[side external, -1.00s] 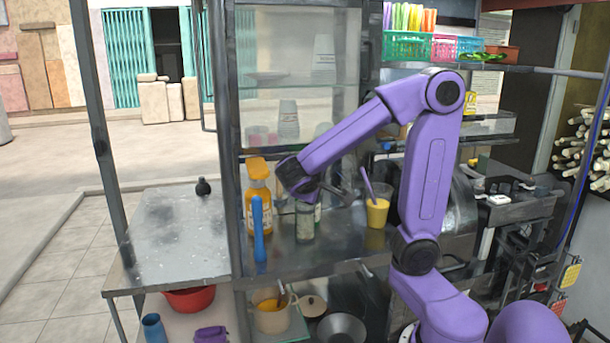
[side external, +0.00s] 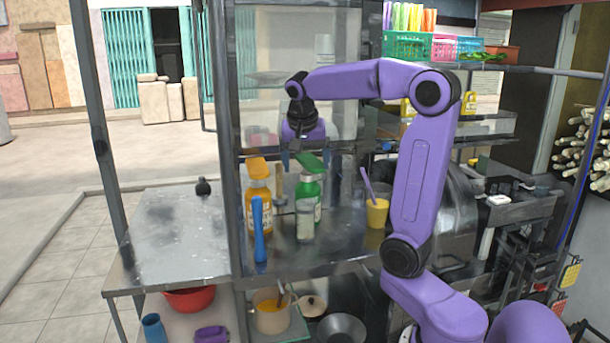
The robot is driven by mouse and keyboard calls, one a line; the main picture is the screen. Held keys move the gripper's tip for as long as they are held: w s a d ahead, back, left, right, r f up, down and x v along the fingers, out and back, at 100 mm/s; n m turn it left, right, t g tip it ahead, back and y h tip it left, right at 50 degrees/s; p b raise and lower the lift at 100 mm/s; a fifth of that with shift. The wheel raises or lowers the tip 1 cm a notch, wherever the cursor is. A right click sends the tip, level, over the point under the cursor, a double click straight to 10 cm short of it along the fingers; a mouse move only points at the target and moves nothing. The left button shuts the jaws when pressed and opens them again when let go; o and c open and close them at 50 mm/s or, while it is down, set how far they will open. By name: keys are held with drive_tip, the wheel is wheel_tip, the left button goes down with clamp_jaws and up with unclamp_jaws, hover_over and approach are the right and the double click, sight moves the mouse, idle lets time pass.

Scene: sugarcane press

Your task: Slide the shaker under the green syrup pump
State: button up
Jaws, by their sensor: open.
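The shaker (side external: 305,225), a small clear cup-like container, stands upright on the metal counter. It is directly in front of the green syrup pump bottle (side external: 311,188) in this view and overlaps its lower part. The bottle's green pump head (side external: 311,162) is above and behind the shaker; I cannot tell whether the spout is exactly over it. My gripper (side external: 304,155) is raised above the shaker, pointing down near the height of the pump heads. Its fingers are spread and hold nothing visible.
An orange syrup pump bottle (side external: 259,205) and a blue upright tool (side external: 259,230) stand to the left. A yellow cup (side external: 377,213) with a purple straw is to the right. The left side counter (side external: 175,240) is mostly clear.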

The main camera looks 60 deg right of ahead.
sight(305, 219)
drive_tip(key=shift+m+t, duration=0.3)
drive_tip(key=shift+m, duration=0.2)
drive_tip(key=shift+a+x, duration=0.2)
drive_tip(key=shift+x, duration=0.8)
drive_tip(key=shift+a+x, duration=0.15)
drive_tip(key=shift+x, duration=0.9)
drive_tip(key=shift+f, duration=0.2)
drive_tip(key=x, duration=1.7)
drive_tip(key=shift+a+f, duration=0.25)
drive_tip(key=shift+a, duration=0.05)
drive_tip(key=c, duration=1.4)
drive_tip(key=shift+s+d, duration=0.5)
drive_tip(key=shift+s, duration=0.35)
drive_tip(key=shift+s+d, duration=0.5)
drive_tip(key=shift+s, duration=0.3)
